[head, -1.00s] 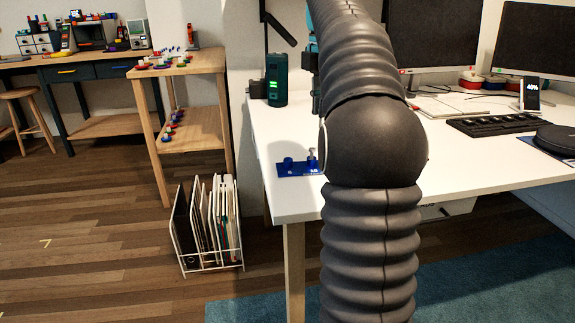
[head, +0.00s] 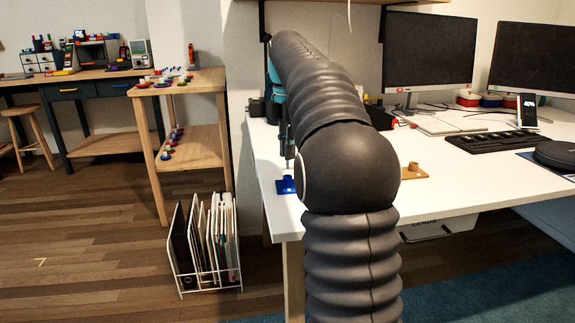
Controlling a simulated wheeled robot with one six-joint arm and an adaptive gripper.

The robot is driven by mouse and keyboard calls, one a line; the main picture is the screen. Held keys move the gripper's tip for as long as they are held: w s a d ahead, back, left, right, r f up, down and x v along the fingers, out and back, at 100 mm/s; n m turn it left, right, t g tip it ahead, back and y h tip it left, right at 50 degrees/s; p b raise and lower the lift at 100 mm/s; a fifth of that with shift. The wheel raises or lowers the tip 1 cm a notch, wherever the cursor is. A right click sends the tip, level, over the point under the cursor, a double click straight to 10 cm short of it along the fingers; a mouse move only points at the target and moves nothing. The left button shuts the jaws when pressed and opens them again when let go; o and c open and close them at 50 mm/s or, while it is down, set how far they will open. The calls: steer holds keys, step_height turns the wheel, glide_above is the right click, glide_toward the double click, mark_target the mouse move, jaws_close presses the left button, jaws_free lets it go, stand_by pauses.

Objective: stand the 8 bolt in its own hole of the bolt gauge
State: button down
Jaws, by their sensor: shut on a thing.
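The blue bolt gauge (head: 286,186) lies on the white desk near its left front corner. My arm hides its right part, so I cannot make out its holes fully. My gripper (head: 289,152) points down just above the gauge and is small and partly covered by my arm. It is shut on a thin grey piece (head: 288,165), seemingly the 8 bolt, which looks upright. I cannot tell whether its lower end touches the gauge or is above it.
A brown-orange block (head: 414,172) with a raised boss sits on the desk right of my arm. Further right are a keyboard (head: 492,141), monitors (head: 428,50) and a phone (head: 527,108). A file rack (head: 205,245) stands on the floor left of the desk (head: 455,185).

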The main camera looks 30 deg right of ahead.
steer(key=shift+f+b, duration=0.45)
steer(key=shift+f, duration=1.5)
steer(key=shift+f, duration=0.2)
steer(key=c, duration=1.2)
jaws_free()
steer(key=shift+r, duration=0.1)
step_height(320, 180, up, 12)
steer(key=shift+f+p, duration=0.2)
steer(key=shift+p, duration=0.95)
steer(key=shift+r, duration=0.3)
